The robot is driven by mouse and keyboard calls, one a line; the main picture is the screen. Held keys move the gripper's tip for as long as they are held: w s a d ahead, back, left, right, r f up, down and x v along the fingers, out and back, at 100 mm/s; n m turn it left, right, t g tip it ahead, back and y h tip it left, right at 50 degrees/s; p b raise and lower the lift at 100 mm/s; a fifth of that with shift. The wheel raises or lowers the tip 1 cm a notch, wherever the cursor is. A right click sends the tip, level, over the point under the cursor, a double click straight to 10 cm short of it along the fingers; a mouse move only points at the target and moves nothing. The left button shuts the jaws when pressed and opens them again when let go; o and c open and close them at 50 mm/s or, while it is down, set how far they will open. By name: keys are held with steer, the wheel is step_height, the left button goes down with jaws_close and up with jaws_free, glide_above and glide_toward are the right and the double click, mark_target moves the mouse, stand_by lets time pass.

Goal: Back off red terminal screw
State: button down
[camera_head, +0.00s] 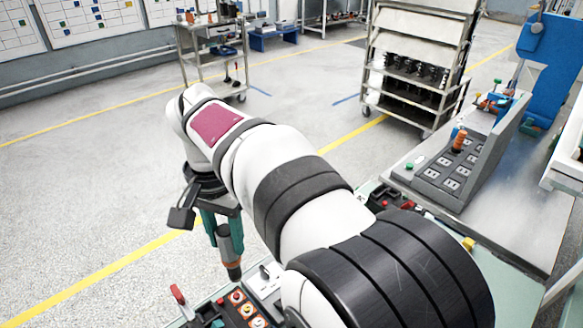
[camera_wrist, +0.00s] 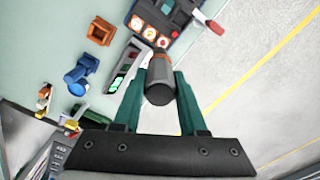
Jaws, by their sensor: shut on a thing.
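My gripper (camera_head: 222,236) has teal fingers, also seen in the wrist view (camera_wrist: 160,82). It is shut on a grey cylindrical tool (camera_wrist: 159,84), which hangs below the fingers in the head view (camera_head: 228,247) with its dark end down. A dark terminal block (camera_head: 222,311) at the bottom of the head view carries a row of round red-orange terminals (camera_head: 237,296). The row also shows at the top of the wrist view (camera_wrist: 149,33). The tool's end appears above and apart from the block.
A red-handled lever (camera_head: 178,293) stands up beside the block. The wrist view shows a brown square holder (camera_wrist: 101,31) and a blue fixture (camera_wrist: 78,80) on the pale bench. A socket panel (camera_head: 453,170) stands on the right bench. The floor at left is clear.

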steer(key=shift+s+a, duration=0.1)
steer(key=shift+a, duration=0.3)
